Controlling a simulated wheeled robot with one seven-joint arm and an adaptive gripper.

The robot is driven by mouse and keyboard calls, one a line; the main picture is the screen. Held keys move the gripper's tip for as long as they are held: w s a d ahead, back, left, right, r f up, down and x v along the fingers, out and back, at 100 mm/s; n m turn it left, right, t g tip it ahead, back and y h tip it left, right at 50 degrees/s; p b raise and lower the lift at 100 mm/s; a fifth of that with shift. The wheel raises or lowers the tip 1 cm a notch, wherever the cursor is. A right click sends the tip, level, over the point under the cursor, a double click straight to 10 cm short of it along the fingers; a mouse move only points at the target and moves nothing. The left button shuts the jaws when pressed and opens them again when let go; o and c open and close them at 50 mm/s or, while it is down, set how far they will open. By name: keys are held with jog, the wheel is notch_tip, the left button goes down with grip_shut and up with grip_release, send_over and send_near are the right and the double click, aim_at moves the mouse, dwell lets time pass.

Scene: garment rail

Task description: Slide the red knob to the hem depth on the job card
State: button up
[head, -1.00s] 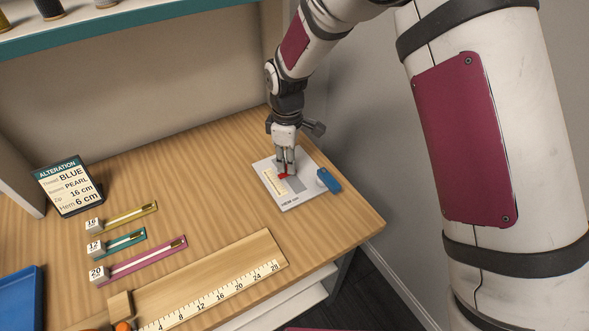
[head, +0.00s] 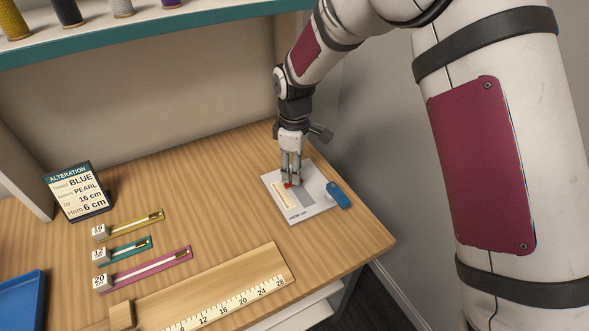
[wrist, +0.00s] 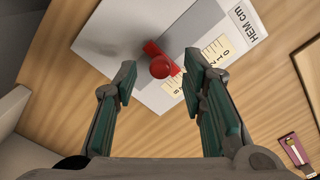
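The white hem gauge plate (head: 318,206), marked HEM cm, lies near the right edge of the table. Its red knob (wrist: 160,68) sits on a red slider beside a cream number scale (wrist: 215,50). The digits by the slider are too small and tilted to read surely. My gripper (wrist: 158,86) is open, with the knob ahead of and between its two fingertips, a gap showing on both sides. In the head view my gripper (head: 291,183) points down over the plate, partly hiding the red slider. The job card (head: 78,192) at the left reads Hem 6 cm.
A blue object (head: 338,194) touches or overlaps the plate's right side. Zips with number blocks (head: 142,270) lie left of centre. A wooden ruler board (head: 215,292) lies in front, a blue tray (head: 20,300) front left. A thread shelf (head: 150,35) overhangs the back.

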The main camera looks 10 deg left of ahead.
notch_tip(320, 180, up, 11)
dwell(0.3)
dwell(0.4)
jog(key=s+d+r+m+t+p, duration=0.1)
jog(key=s+d+r+m+p, duration=0.1)
jog(key=s+d+r+m, duration=0.4)
jog(key=s+d+r+m+t+p, duration=0.1)
jog(key=s+d+r+p, duration=0.1)
jog(key=s+d+r, duration=0.65)
jog(key=s+d+r+m+t+p, duration=0.1)
jog(key=s+d+r+m+p, duration=0.1)
jog(key=s, duration=0.7)
jog(key=s+d+r+m+t+p, duration=0.1)
jog(key=s+d+r+m+p, duration=0.1)
jog(key=s+d+r+m, duration=0.2)
jog(key=s+d+m, duration=0.2)
jog(key=s+d, duration=0.2)
jog(key=s, duration=0.2)
jog(key=shift+d+r+m, duration=0.25)
jog(key=shift+d+m, duration=0.15)
